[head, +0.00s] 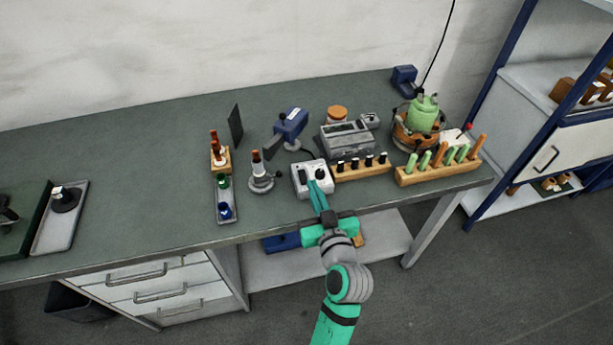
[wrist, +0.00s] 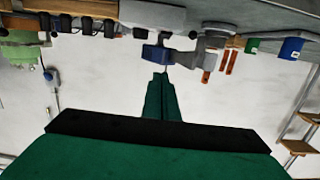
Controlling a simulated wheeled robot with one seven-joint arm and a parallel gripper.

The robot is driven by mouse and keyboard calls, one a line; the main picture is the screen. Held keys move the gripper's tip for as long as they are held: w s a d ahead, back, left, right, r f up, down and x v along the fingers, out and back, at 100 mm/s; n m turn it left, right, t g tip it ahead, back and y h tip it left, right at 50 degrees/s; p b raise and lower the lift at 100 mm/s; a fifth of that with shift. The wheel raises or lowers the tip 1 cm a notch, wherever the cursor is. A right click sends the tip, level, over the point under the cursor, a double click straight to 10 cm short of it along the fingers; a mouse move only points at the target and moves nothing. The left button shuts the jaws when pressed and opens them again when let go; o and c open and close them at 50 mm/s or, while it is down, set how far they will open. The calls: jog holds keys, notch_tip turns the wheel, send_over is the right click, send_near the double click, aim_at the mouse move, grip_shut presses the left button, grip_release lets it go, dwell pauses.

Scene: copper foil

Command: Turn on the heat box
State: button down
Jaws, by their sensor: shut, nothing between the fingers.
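A small pale grey control box (head: 300,190) with dark knobs on top sits near the front edge of the bench; I take it to be the heat box. My gripper (head: 314,186) is shut and empty, its green fingertips at the box's front right, over it in the head view. Whether they touch it I cannot tell. In the wrist view, which is upside down, the closed fingertips (wrist: 161,76) point toward the bench items, with a pale box (wrist: 150,14) at the top. The fingers partly hide the box's face, and its switch state is not readable.
Right of the box stands a wooden rack (head: 362,173) with black-topped pieces, then another rack (head: 440,172) with green and wooden handles. A burner-like stand (head: 261,184) is at its left. Behind are a blue device (head: 291,123) and a grey instrument (head: 346,140).

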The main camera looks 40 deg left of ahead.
send_over(304, 177)
jog(key=shift+s+d+f, duration=0.45)
jog(key=f, duration=0.3)
jog(key=shift+w+a, duration=0.25)
jog(key=shift+w, duration=0.05)
jog(key=shift+f, duration=0.55)
jog(key=shift+a, duration=0.1)
jog(key=shift+w+a+f+g, duration=0.1)
jog(key=shift+f+g, duration=0.15)
jog(key=shift+g, duration=0.15)
jog(key=r, duration=0.4)
jog(key=shift+w+a+r, duration=0.1)
jog(key=shift+w+a, duration=0.1)
jog(key=r+v, duration=0.2)
jog(key=v, duration=0.7)
jog(key=shift+s, duration=0.25)
